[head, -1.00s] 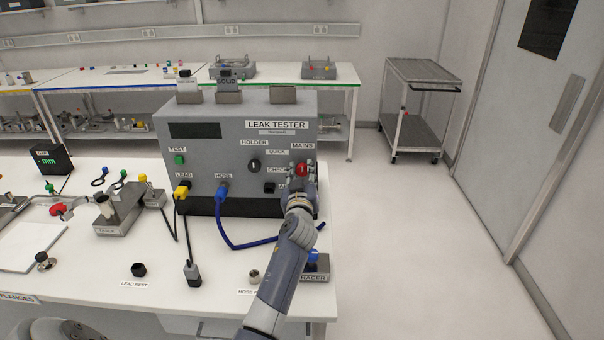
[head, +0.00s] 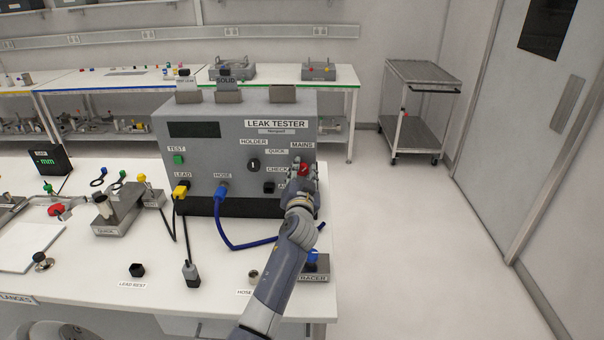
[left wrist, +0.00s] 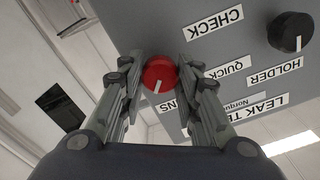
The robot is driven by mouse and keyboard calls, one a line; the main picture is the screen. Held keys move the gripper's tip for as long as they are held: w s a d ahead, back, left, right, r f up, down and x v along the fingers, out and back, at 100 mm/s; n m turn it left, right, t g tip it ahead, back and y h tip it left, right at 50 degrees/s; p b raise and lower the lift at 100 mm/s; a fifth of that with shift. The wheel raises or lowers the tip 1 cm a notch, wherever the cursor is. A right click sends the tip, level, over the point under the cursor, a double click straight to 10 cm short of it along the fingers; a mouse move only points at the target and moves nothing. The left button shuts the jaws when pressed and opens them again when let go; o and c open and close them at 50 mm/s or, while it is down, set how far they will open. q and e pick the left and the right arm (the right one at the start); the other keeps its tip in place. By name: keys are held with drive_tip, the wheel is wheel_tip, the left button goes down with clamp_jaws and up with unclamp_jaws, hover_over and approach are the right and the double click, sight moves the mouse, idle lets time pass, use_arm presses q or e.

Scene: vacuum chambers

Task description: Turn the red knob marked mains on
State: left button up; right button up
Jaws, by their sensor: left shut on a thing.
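The red knob (head: 303,169) sits under the MAINS label at the right of the grey leak tester (head: 225,155). It also shows in the left wrist view (left wrist: 160,71), with a pale pointer line on its face. My left gripper (head: 303,173) has its fingers on either side of the knob. It is shut on the knob, and the fingers (left wrist: 160,85) flank it in the left wrist view. The MAINS label is partly covered by a finger there. My right gripper is not in view.
A black holder knob (head: 253,165) is left of the red knob. A blue hose (head: 224,225) and black lead (head: 173,220) hang from the tester's front.

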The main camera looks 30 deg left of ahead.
use_arm(q)
drive_tip(key=m, duration=0.4)
drive_tip(key=shift+m, duration=0.3)
drive_tip(key=shift+f+m+p, duration=0.1)
drive_tip(key=shift+m+p, duration=0.7)
drive_tip(key=shift+m, duration=1.7)
drive_tip(key=o, duration=1.1)
drive_tip(key=shift+c, duration=0.2)
drive_tip(key=shift+d, duration=0.1)
drive_tip(key=v, duration=1.2)
